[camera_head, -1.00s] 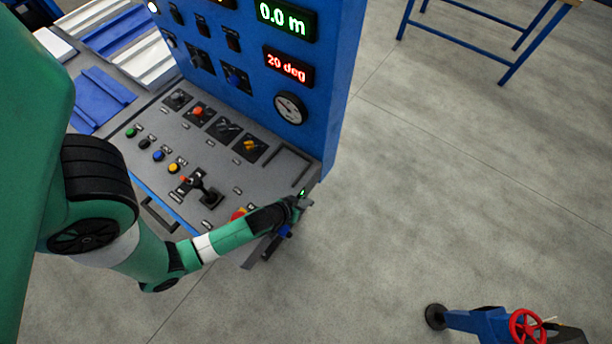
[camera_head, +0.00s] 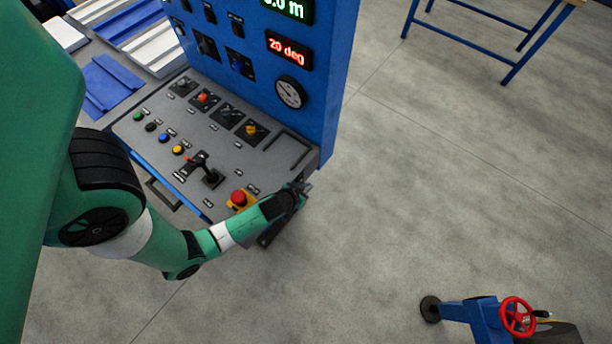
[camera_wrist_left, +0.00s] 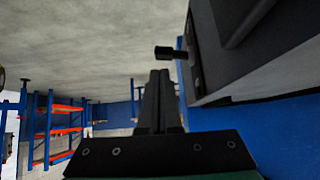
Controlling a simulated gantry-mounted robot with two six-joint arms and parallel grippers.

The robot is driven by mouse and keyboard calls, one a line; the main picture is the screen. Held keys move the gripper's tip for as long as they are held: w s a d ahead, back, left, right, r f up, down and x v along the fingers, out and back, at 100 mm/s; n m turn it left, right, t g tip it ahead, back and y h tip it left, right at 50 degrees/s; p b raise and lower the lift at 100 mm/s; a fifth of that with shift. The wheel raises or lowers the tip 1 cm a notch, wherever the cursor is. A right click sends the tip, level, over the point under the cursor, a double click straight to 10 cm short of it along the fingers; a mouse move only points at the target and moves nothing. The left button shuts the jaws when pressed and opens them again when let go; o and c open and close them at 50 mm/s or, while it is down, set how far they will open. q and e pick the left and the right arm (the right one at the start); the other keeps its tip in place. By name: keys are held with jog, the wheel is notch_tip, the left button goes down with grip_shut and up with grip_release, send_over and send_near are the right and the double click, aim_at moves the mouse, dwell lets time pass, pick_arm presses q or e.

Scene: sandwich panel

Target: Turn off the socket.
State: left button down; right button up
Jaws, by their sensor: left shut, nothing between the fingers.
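My left gripper (camera_head: 303,189) is at the right front corner of the grey and blue control console (camera_head: 225,160), just off its right side. In the left wrist view its two black fingers (camera_wrist_left: 160,76) are together with nothing between them. A small black knob or lever (camera_wrist_left: 166,52) sticks out from the console's side, just beyond the fingertips; I cannot tell whether they touch. A socket is not clearly recognisable; the console's side is turned away in the head view and the gripper covers its corner. My right gripper is not in view.
A red emergency button (camera_head: 239,197) on a yellow base and a black joystick (camera_head: 210,177) lie close to my left forearm. A blue-legged table (camera_head: 508,78) stands at the back right. A blue device with a red handwheel (camera_head: 517,316) is at bottom right. The floor between is clear.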

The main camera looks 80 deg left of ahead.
pick_arm(q)
jog(key=shift+r, duration=0.4)
jog(key=s+d+r+p, duration=0.4)
jog(key=d+r+p, duration=0.2)
jog(key=r, duration=0.4)
jog(key=shift+d+r, duration=0.2)
jog(key=shift+r, duration=0.2)
jog(key=shift+w, duration=0.1)
